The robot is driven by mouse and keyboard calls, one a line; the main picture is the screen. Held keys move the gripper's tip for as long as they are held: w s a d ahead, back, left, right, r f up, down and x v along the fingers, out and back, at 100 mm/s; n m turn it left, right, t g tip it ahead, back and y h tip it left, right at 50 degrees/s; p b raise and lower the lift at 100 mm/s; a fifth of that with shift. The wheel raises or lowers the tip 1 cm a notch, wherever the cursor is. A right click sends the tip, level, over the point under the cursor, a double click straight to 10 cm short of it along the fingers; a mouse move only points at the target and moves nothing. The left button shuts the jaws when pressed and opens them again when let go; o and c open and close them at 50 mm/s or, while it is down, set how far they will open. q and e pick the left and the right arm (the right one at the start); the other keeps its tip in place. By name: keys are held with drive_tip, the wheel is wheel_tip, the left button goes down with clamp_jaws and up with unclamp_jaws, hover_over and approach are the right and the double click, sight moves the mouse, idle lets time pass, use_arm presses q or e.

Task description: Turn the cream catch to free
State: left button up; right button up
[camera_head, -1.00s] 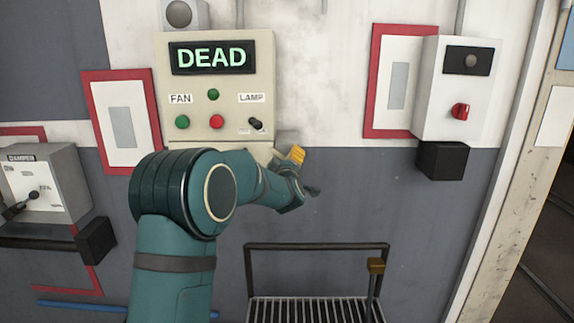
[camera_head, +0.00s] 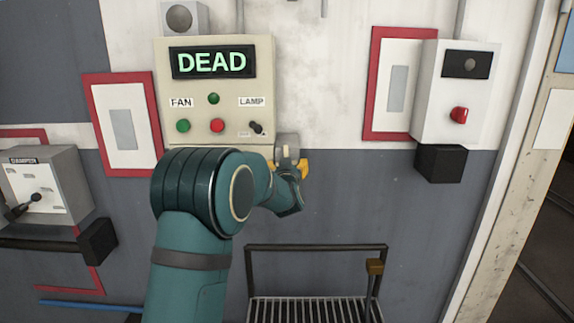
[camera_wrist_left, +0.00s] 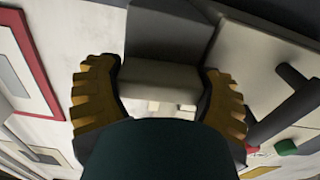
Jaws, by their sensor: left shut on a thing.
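My left gripper (camera_head: 289,167) is at the lower right corner of the cream panel (camera_head: 262,75). Its two yellow fingers are shut on a pale block, the cream catch (camera_wrist_left: 160,82). In the left wrist view the fingers (camera_wrist_left: 160,92) sit on either side of the catch, one left and one right. In the head view a greyish part (camera_head: 287,145) shows just above the fingers; my arm hides much of the area below the panel. I cannot read any catch marking. My right gripper is not in view.
The panel carries a display (camera_head: 212,62) reading DEAD, a green button (camera_head: 183,126), a red button (camera_head: 217,126) and a black lamp lever (camera_head: 256,128). A white box (camera_head: 430,90) with a red knob (camera_head: 459,115) is at right. A railed grate (camera_head: 315,310) stands below.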

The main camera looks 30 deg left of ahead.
use_arm(q)
drive_tip(key=shift+f+m, duration=0.1)
drive_tip(key=shift+m, duration=0.5)
drive_tip(key=o, duration=1.1)
drive_tip(key=shift+s, duration=0.1)
drive_tip(key=v, duration=1.2)
